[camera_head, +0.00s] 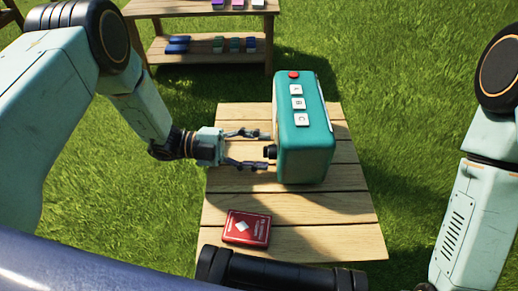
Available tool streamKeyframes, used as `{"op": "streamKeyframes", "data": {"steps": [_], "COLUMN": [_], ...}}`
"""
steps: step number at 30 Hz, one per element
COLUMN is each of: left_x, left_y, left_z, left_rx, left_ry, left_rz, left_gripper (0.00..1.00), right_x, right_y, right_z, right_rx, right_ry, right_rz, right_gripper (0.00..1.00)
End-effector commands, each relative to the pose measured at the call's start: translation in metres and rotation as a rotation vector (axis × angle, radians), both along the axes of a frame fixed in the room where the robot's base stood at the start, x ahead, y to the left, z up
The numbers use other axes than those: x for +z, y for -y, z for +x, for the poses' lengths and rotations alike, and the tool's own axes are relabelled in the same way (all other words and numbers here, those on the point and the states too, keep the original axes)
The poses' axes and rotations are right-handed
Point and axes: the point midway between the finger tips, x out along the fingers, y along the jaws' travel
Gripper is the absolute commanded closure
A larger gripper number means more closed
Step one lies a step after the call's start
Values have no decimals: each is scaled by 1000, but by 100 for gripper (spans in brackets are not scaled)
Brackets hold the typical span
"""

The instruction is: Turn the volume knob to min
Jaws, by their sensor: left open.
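A teal box-shaped device (304,145) stands on the wooden garden table (300,210). Its top carries a red button (293,74) and several white keys with letters. A small black knob (270,152) sticks out from its left side. My left gripper (268,149) is open, with its two fingers pointing right, one on the far side and one on the near side of the knob. I cannot tell whether the fingers touch it. My right arm shows at the right edge, but its gripper is not in view.
A red flat box or booklet (247,227) with a white diamond lies on the table in front of the device. A wooden shelf bench (205,55) with several small coloured items stands behind on the grass. The table's right front is clear.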

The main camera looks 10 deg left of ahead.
Motion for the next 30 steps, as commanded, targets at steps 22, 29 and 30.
{"op": "streamKeyframes", "data": {"steps": [22, 29, 30], "left_x": [1, 1, 1], "left_y": [-114, -116, -116], "left_z": [-9, -9, -9], "left_rx": [1, 0, 0], "left_ry": [0, -1, 0], "left_rz": [0, 0, 0], "left_gripper": [45, 45, 45], "right_x": [0, 0, 0], "right_y": [0, 0, 0], "right_z": [0, 0, 0], "right_rx": [0, 0, 0], "right_ry": [0, 0, 0], "right_rz": [0, 0, 0], "right_gripper": [100, 100, 100]}}
